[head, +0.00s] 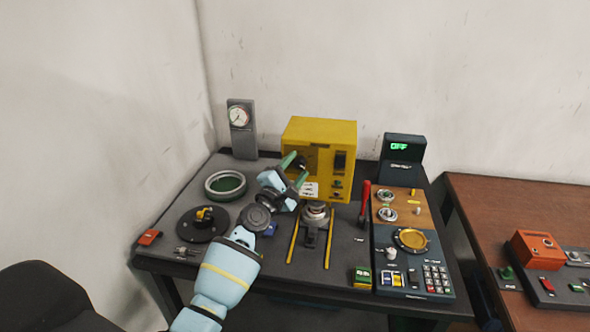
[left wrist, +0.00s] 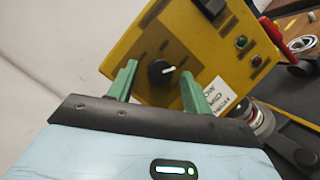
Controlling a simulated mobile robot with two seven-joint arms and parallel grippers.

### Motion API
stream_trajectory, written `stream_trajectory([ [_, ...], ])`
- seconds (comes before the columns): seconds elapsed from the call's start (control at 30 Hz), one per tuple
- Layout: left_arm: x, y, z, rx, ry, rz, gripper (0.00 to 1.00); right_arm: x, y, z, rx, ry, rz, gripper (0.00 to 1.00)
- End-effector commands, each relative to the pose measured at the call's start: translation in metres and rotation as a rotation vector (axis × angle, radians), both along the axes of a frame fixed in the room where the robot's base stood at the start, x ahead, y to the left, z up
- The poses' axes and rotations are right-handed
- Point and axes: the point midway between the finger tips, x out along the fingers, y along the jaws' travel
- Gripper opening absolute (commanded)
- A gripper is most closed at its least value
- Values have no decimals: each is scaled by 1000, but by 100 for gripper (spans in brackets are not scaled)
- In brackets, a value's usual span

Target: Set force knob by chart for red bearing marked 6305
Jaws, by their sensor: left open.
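The yellow box (head: 345,139) stands at the back of the dark bench. Its black round knob with a white pointer mark (left wrist: 160,72) shows in the left wrist view. My left gripper (head: 295,169) is open, its green fingers in front of the box face; in the left wrist view (left wrist: 155,88) the knob appears between them, with no contact visible. A white label (head: 310,190) is low on the box; in the wrist view its lettering (left wrist: 207,96) is partly hidden by a finger. I cannot make out a red bearing marked 6305. My right gripper is not in view.
A metal fixture (head: 316,212) stands between yellow rails in front of the box. A red lever (head: 365,197) and a panel with a keypad (head: 437,278) are to the right. A green-lined ring (head: 225,184) and a gauge stand (head: 241,129) are at the left.

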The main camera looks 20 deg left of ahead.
Motion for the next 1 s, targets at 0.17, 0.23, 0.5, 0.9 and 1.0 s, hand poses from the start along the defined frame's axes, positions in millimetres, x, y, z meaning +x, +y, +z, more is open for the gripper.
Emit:
stream_trajectory([
  [0.17,-6,0,-2,-1,0,0,50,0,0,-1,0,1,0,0],
  [0.23,-13,1,-3,-3,-1,0,50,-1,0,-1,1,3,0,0],
  [0.5,-51,6,-11,-1,1,0,50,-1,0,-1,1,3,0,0],
  [0.9,-77,8,-15,0,0,0,50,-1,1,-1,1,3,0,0],
  [1.0,-76,8,-15,0,0,0,50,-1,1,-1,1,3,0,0],
])
